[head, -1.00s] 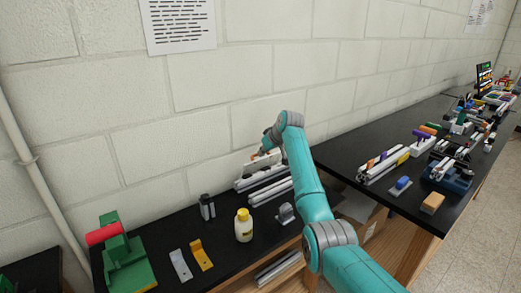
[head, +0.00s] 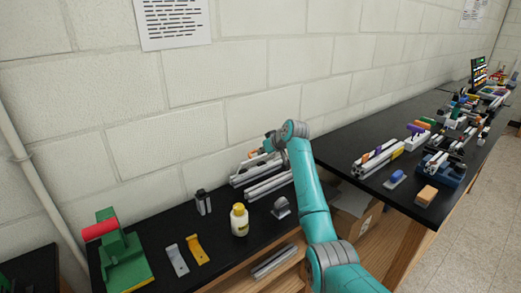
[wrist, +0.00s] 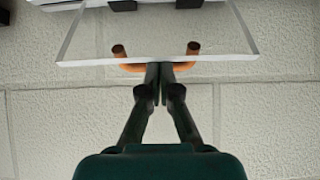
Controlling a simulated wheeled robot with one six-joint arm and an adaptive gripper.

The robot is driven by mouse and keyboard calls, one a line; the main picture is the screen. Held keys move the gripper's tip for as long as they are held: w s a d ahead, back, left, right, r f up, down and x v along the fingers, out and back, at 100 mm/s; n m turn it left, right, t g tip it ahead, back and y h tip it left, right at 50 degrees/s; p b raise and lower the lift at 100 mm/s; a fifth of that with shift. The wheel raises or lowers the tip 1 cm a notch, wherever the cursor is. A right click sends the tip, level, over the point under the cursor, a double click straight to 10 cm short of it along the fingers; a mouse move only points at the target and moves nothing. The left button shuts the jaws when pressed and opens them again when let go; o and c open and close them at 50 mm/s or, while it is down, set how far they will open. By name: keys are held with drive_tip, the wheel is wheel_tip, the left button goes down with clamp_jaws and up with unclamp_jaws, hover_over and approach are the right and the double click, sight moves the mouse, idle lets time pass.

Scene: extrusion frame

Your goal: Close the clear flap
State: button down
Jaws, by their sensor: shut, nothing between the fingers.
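The clear flap (wrist: 150,32) is a transparent panel across the top of the wrist view, with an orange handle (wrist: 130,67) along its lower edge. My gripper (wrist: 159,72) is shut, its dark fingertips together at the middle of the handle. I cannot tell whether they touch it. In the head view the aluminium extrusion frame (head: 268,186) stands at the back of the black bench by the wall. My gripper is small there and mostly hidden by my arm; the clear flap is hard to make out.
A yellow bottle (head: 239,220), a grey bracket (head: 281,208) and a dark-topped block (head: 203,202) stand on the bench. A green fixture with a red roller (head: 121,260) is at left. A second bench (head: 440,209) with several parts lies right.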

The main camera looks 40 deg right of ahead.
drive_tip(key=s+f+t, duration=0.4)
drive_tip(key=s, duration=0.1)
drive_tip(key=shift+d, duration=0.1)
drive_tip(key=shift+s+f, duration=0.4)
drive_tip(key=shift+f, duration=0.55)
drive_tip(key=shift+s+f, duration=0.45)
drive_tip(key=shift+f, duration=0.45)
drive_tip(key=shift+s+f, duration=0.4)
drive_tip(key=shift+f, duration=0.55)
